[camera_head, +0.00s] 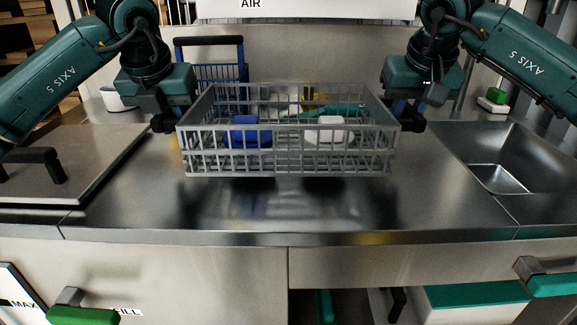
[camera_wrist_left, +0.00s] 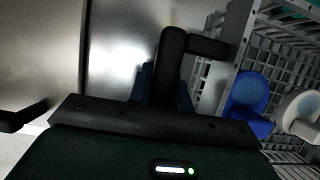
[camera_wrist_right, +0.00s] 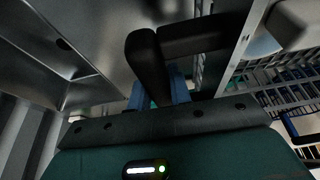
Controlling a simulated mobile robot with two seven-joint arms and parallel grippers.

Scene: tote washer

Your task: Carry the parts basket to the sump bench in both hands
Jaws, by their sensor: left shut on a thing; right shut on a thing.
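The parts basket (camera_head: 290,161) is a grey open-lattice tray, level, over the steel worktop in the head view. It holds a blue part (camera_head: 251,133), a white part (camera_head: 327,131) and a teal item (camera_head: 335,110). My left gripper (camera_head: 170,118) is shut on the black handle at its left end; the handle shows in the left wrist view (camera_wrist_left: 172,65). My right gripper (camera_head: 409,118) is shut on the black handle at its right end, also in the right wrist view (camera_wrist_right: 150,68). The basket appears slightly above the worktop, but the gap is unclear. I cannot tell which surface is the sump bench.
The steel worktop (camera_head: 290,212) is clear in front of the basket. A sink (camera_head: 510,160) is at right and a lid with a black handle (camera_head: 75,185) at left. A blue wire rack (camera_head: 213,70) stands behind. A green-and-white block (camera_head: 493,99) sits back right. Drawer handles project in front.

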